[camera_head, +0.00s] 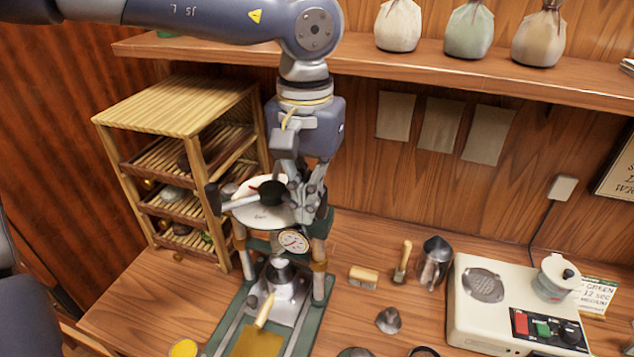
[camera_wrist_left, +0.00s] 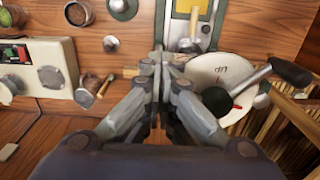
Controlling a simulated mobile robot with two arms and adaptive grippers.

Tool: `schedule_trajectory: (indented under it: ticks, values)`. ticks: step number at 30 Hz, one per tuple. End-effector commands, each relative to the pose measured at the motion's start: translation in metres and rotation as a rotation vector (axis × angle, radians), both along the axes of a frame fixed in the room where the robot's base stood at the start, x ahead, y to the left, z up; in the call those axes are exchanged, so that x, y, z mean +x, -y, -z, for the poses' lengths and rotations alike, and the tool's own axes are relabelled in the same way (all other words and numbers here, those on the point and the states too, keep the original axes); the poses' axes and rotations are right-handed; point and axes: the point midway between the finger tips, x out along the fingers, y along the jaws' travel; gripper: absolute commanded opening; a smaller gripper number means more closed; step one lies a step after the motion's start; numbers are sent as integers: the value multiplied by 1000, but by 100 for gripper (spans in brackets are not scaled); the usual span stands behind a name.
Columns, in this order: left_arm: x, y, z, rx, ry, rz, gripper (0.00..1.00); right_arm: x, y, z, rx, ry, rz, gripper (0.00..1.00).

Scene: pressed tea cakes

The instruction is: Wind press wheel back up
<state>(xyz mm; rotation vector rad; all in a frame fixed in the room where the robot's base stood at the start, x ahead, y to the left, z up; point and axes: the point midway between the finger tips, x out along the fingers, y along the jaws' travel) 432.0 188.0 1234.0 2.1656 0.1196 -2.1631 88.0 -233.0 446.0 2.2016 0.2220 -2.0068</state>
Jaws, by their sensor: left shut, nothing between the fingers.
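The press wheel (camera_head: 250,212) is a white lettered disc on top of the green press (camera_head: 318,285), with a dark hub and a crank arm across it. In the left wrist view the wheel (camera_wrist_left: 205,68) shows at the right, its black crank knob (camera_wrist_left: 291,73) reaching further right. My left gripper (camera_head: 308,203) points down at the wheel's right side in the head view. Its fingers (camera_wrist_left: 161,62) are shut and empty, close to the disc's edge; whether they touch it I cannot tell. The arm hides part of the wheel. My right gripper is out of view.
A gauge (camera_head: 293,242) sits on the press front. A slatted wooden rack (camera_head: 180,105) stands close at the left. A shelf (camera_head: 450,65) with cloth bags runs above.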

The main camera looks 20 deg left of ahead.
Motion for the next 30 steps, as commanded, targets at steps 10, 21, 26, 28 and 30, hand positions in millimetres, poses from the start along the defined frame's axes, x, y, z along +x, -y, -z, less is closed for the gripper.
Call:
schedule_trajectory:
  ticks: [10, 21, 26, 28, 30]
  values:
    - [-11, -2, 1, -1, 1, 0, 0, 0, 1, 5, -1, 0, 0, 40]
    - [-18, -3, -10, 0, 0, -1, 0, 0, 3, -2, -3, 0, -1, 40]
    - [-18, -3, -27, -1, 1, -1, 0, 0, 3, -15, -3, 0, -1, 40]
    - [-18, -3, -34, -1, 1, -1, 0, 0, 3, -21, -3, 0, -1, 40]
    - [-18, -3, -41, 0, 0, -1, 0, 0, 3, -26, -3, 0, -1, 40]
